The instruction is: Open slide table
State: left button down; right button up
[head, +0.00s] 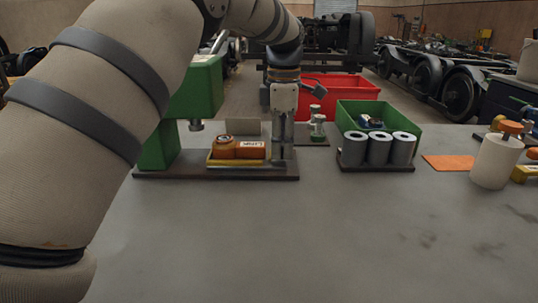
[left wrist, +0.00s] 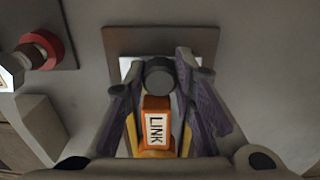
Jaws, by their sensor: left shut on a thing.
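The slide table is a yellow-edged tray (head: 214,163) on a dark base plate (head: 235,175), in front of a green press (head: 157,150). An orange block marked LINK (head: 250,150) lies in the tray; it also shows in the left wrist view (left wrist: 156,125). My left gripper (head: 282,155) points down at the tray's right end. In the left wrist view its fingers close around a dark round knob (left wrist: 159,76) beyond the block. The fingers hide the knob in the head view. My right gripper is not in view.
A red bin (head: 350,85) is behind. The front of the grey table is clear.

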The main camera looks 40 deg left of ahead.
pick_arm(q)
jog(key=w+d, duration=0.2)
jog(key=d, duration=0.1)
jog(key=w+d+b, duration=0.1)
jog(key=w, duration=0.1)
jog(key=shift+d+f, duration=0.25)
jog(key=shift+f, duration=0.05)
jog(key=shift+w+d+r, duration=0.25)
jog(key=shift+d, duration=0.2)
jog(key=c, duration=1.3)
grip_release()
jog(key=shift+c, duration=0.2)
